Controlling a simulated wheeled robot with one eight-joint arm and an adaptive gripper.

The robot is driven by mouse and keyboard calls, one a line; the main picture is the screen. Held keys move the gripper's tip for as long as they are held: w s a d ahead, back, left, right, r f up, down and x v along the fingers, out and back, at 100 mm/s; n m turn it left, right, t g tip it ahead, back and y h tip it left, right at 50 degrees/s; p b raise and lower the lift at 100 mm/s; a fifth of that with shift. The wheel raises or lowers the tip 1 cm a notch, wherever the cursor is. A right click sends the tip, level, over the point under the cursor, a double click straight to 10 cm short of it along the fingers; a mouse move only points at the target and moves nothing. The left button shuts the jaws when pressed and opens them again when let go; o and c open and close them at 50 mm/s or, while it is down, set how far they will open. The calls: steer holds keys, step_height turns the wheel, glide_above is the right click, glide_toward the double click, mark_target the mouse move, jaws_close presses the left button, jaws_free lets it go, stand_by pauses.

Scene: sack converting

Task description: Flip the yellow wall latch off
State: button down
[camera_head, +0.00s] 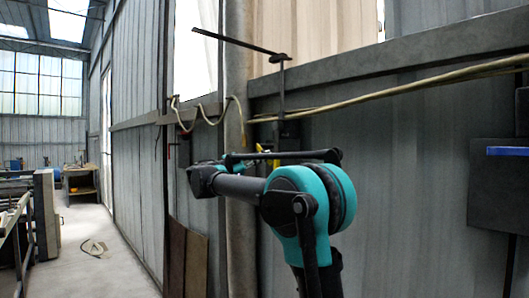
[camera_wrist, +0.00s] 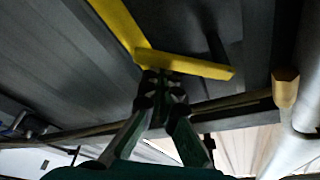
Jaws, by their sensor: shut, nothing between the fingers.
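The yellow latch shows large in the wrist view, as a long bar (camera_wrist: 121,24) running up and left and a shorter bar (camera_wrist: 190,65) crossing its end. My gripper (camera_wrist: 163,78) is shut and empty, its fingertips right at the shorter bar and overlapping its edge in the picture. I cannot tell whether they touch it. In the head view only small yellow parts of the latch (camera_head: 276,162) show on the wall, just behind and above my arm. My gripper's fingertips are hard to make out there.
A grey horizontal beam (camera_head: 400,60) runs along the corrugated wall, with a pale cable (camera_head: 390,97) below it. A dark rod (camera_head: 235,42) sticks out above. A grey box (camera_head: 490,190) with a blue strip is at the right. The floor aisle (camera_head: 95,255) at the left has a small item lying on it.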

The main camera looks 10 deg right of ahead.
steer(key=w+f, duration=0.1)
steer(key=w+a+f, duration=0.1)
steer(key=f, duration=0.1)
steer(key=shift+w+a, duration=0.1)
steer(key=shift+a, duration=0.05)
stand_by(0.3)
steer(key=shift+r, duration=0.1)
